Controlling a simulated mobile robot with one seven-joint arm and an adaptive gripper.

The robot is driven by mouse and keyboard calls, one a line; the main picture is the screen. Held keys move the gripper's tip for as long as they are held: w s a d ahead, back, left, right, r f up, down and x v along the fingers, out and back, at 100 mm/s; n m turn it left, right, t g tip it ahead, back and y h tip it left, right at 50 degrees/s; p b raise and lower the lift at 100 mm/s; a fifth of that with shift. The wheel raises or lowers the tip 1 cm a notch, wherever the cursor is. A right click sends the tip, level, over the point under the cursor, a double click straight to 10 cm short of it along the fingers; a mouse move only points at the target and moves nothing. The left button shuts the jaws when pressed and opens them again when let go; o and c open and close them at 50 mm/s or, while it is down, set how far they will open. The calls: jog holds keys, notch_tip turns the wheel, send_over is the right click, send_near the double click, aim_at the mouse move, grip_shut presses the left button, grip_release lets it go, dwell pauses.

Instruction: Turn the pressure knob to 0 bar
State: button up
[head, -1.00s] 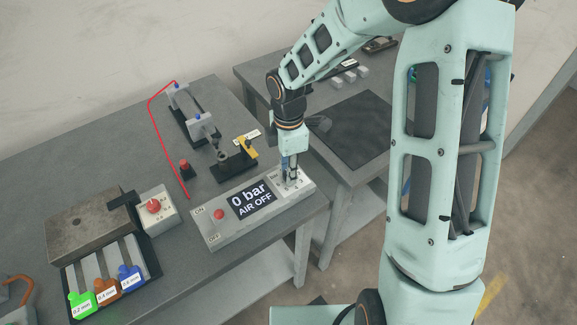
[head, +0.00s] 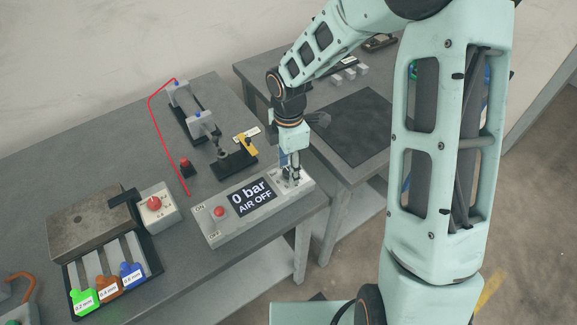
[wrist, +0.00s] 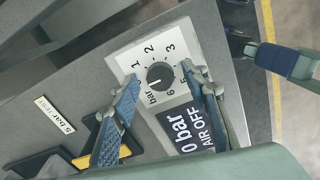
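The black round pressure knob (wrist: 160,76) sits on a light dial plate (wrist: 138,57) marked 1, 2, 3, 5 and "bar". Its white pointer mark points to the lower left in the wrist view, near the word "bar". The display (wrist: 188,125) beside it reads 0 bar, AIR OFF; it also reads so in the head view (head: 250,196). My gripper (wrist: 161,73) is open, with one blue-grey finger on each side of the knob and visible gaps between. In the head view my gripper (head: 290,180) is down at the panel's right end, hiding the knob.
A red air switch (head: 219,211) marked ON and OFF is on the panel's left. A yellow-and-black clamp (head: 245,146) stands behind the panel. A red-knobbed box (head: 154,204) and coloured tags lie left. A dark mat (head: 350,128) lies on the table behind.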

notch_tip(320, 180, up, 12)
dwell(0.6)
dwell(0.4)
